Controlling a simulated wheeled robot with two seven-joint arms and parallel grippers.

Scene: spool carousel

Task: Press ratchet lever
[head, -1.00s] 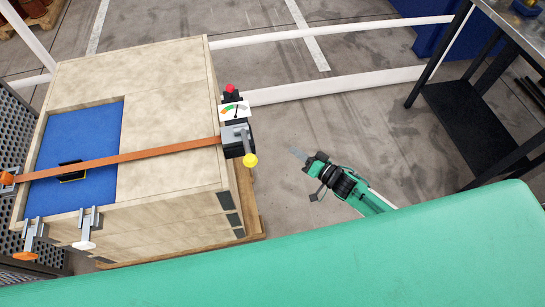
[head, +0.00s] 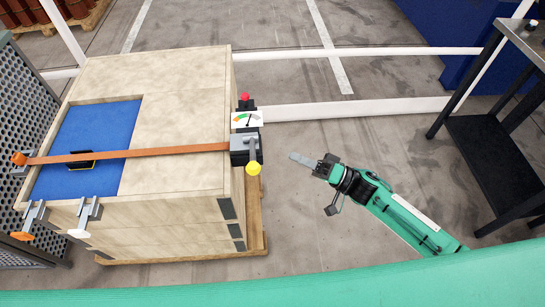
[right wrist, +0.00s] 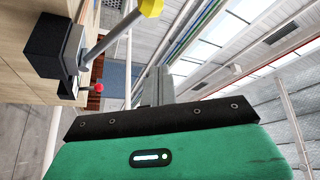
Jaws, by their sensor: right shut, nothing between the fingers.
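The ratchet (head: 243,149) is a dark and grey block on the right side of a pale wooden crate (head: 185,80), at the end of an orange strap (head: 150,152). Its grey lever (head: 252,148) ends in a yellow knob (head: 253,169) that points down in the head view. The lever (right wrist: 108,38) and knob (right wrist: 151,7) also show at the upper left of the right wrist view. My right gripper (head: 292,157) is shut and empty, just right of the knob, with a gap between. My left gripper is not in view.
A gauge (head: 246,119) and a red knob (head: 245,97) sit above the ratchet. Clamps (head: 85,217) hold the crate's front left edge. A dark metal table (head: 500,125) stands at the right. A white rail (head: 360,107) runs behind. The floor around my right arm is clear.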

